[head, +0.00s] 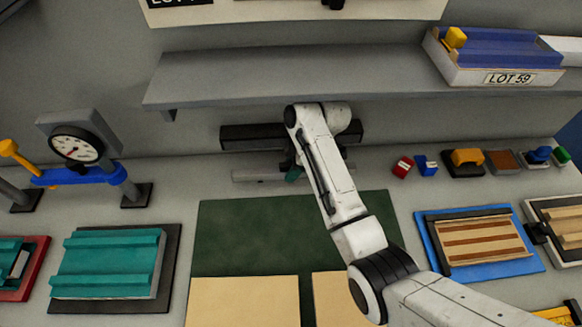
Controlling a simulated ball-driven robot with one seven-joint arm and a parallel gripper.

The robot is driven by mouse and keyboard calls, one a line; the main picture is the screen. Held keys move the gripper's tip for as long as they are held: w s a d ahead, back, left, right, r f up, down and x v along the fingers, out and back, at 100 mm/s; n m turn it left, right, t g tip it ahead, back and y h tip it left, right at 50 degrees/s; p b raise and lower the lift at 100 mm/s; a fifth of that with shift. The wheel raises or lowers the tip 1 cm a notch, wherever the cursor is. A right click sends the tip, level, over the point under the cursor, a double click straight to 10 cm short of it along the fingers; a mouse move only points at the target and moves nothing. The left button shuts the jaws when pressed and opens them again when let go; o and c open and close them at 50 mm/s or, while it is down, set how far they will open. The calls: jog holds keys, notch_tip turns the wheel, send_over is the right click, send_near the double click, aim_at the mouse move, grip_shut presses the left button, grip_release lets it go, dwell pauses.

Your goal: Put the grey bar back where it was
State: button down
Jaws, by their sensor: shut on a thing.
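The grey bar (248,176) is a light, narrow bar lying roughly level near the back of the bench, below and in front of a longer dark bar (245,137). My gripper (292,173) is at the middle of the grey bar, with a teal fingertip showing, and it is shut on the bar. My arm hides much of the gripper and part of both bars. I cannot tell whether the grey bar touches the bench.
A grey shelf (270,75) overhangs the back, with a LOT 59 tray (478,76) at right. A dial gauge stand (76,146) and teal ribbed block (108,265) are left. A green mat (240,230) lies in front. A blue-edged tray (428,243) and small blocks are right.

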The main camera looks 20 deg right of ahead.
jog(key=shift+w+d, duration=0.2)
jog(key=shift+w, duration=0.45)
jog(key=shift+w+d, duration=0.2)
jog(key=shift+w, duration=0.45)
jog(key=shift+f+b, duration=1.65)
jog(key=shift+b, duration=0.15)
jog(key=shift+f, duration=0.15)
jog(key=c, duration=0.8)
grip_release()
jog(key=shift+s+f, duration=0.1)
jog(key=shift+d+r, duration=0.1)
jog(key=shift+r, duration=0.25)
jog(key=v, duration=0.2)
jog(key=shift+d+r, duration=0.15)
jog(key=shift+r, duration=0.2)
jog(key=s+d+b, duration=0.1)
jog(key=d, duration=0.2)
jog(key=s+d, duration=0.1)
jog(key=d, duration=0.2)
jog(key=s+d+b, duration=0.1)
jog(key=d, duration=0.2)
jog(key=shift+s+d+f+b, duration=0.15)
jog(key=shift+d+b, duration=0.15)
jog(key=shift+d, duration=0.05)
jog(key=shift+s+d, duration=0.25)
jog(key=shift+d, duration=0.55)
